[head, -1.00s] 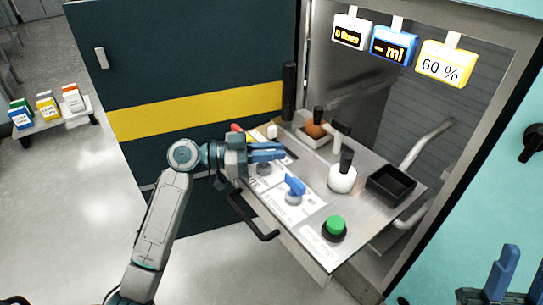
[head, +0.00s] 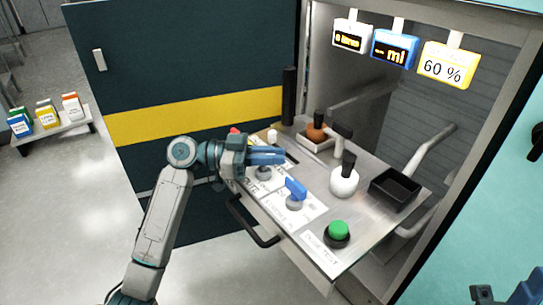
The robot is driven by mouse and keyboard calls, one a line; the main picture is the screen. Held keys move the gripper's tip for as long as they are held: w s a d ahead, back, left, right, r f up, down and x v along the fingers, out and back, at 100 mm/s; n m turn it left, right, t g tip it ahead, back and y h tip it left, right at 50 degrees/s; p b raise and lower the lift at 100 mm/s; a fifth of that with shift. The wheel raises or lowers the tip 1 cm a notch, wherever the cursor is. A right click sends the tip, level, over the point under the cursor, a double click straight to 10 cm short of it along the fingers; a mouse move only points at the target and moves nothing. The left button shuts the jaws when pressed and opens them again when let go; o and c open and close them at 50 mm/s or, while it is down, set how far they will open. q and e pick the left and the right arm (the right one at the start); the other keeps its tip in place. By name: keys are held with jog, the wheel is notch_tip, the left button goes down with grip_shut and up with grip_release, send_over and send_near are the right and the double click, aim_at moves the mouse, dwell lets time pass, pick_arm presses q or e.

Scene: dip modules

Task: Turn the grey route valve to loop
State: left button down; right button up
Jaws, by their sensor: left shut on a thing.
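The grey route valve (head: 264,174) stands on the sloping metal panel, near its left edge. Its round grey base shows, but my gripper hides its handle. My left gripper (head: 280,156) reaches in from the left above the base, with its blue fingers close together, shut on the valve's handle. Which way the handle points cannot be made out. My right gripper (head: 510,292) is at the bottom right corner, largely cut off by the frame, far from the valve.
A blue-handled valve (head: 295,190) stands close in front of the grey one. A green button (head: 338,230), a white flask (head: 344,181), a black tray (head: 394,187) and an orange-brown flask (head: 317,131) are on the panel. A black pull handle (head: 252,222) juts from its front.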

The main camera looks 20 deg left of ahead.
pick_arm(q)
jog(key=c, duration=1.4)
grip_release()
jog(key=v, duration=1)
jog(key=shift+a, duration=0.4)
